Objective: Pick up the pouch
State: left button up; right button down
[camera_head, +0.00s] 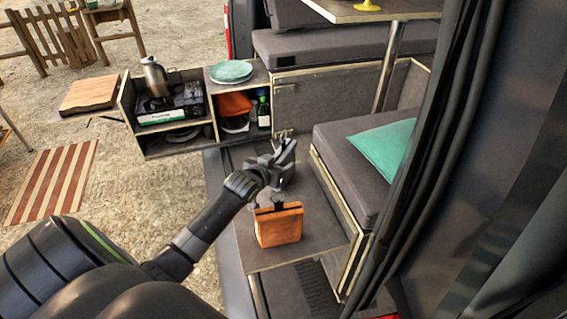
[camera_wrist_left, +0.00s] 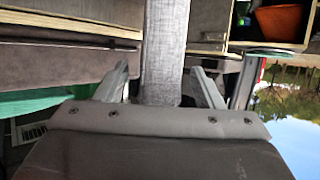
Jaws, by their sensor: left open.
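The pouch (camera_head: 279,226) is orange with a dark strip along its top. In the head view it stands upright on a grey ledge (camera_head: 252,250) inside the van, in front of the seat. My left gripper (camera_head: 284,156) is open and lies above and behind the pouch in the picture, close to its top edge. I cannot tell whether any part of it touches the pouch. In the wrist view its two fingers (camera_wrist_left: 163,85) stand apart with nothing held between them. I do not make out the pouch there. My right gripper is not in view.
A grey seat (camera_head: 335,150) with a green cushion (camera_head: 385,148) stands right of the pouch. A kitchen box (camera_head: 140,142) with a stove, kettle and plates is behind left. A dark curtain (camera_head: 440,150) hangs at the right. A table leg (camera_head: 387,70) rises behind.

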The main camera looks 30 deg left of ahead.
pick_arm(q)
jog(key=shift+x, duration=1.2)
jog(key=shift+c, duration=0.3)
jog(key=c, duration=1.2)
